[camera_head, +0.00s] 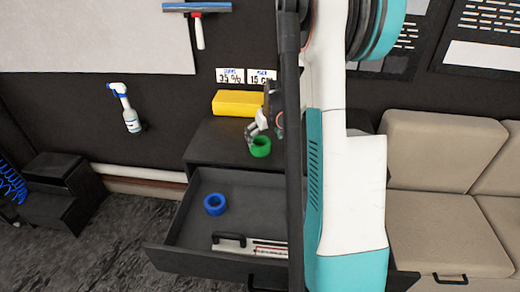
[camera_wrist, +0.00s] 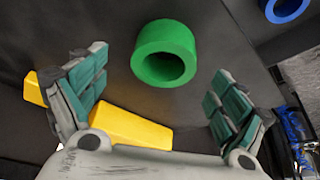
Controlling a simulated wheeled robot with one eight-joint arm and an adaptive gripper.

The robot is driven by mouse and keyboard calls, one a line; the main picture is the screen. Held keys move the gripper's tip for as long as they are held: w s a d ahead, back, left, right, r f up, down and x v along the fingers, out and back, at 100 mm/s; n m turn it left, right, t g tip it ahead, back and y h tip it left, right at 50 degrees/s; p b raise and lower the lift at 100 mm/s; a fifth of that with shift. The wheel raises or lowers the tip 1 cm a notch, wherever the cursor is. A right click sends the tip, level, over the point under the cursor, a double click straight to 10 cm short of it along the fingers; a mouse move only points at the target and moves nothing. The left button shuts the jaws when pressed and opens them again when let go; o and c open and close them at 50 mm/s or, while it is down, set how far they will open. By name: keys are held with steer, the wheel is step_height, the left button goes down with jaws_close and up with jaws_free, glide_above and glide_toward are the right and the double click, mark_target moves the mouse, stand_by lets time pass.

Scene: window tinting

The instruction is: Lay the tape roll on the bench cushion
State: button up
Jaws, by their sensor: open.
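A green tape roll (camera_head: 261,149) sits on the dark cabinet top. In the wrist view the green tape roll (camera_wrist: 150,40) lies ahead of and between my spread fingers, with its hole showing. My gripper (camera_head: 264,129) is open and empty, close to the roll. A blue tape roll (camera_head: 215,204) lies in the open drawer and shows at the top right of the wrist view (camera_wrist: 287,9). The beige bench cushion (camera_head: 437,234) is at the right, partly hidden by my arm.
A yellow block (camera_head: 238,103) stands on the cabinet behind the green roll. The open drawer (camera_head: 180,258) juts out and also holds a white, black-handled tool (camera_head: 238,244). A spray bottle (camera_head: 130,117) and a squeegee (camera_head: 198,22) are at the wall. The visible seat is clear.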

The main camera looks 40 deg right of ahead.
mark_target(260, 142)
steer(key=b+x, duration=0.1)
steer(key=x, duration=0.1)
steer(key=b+x, duration=0.1)
steer(key=x, duration=0.2)
steer(key=shift+w+a+f+b, duration=0.2)
steer(key=shift+w+f+b, duration=0.05)
steer(key=shift+w+b, duration=0.1)
steer(key=c, duration=1.3)
steer(key=shift+o, duration=0.2)
steer(key=shift+r, duration=0.2)
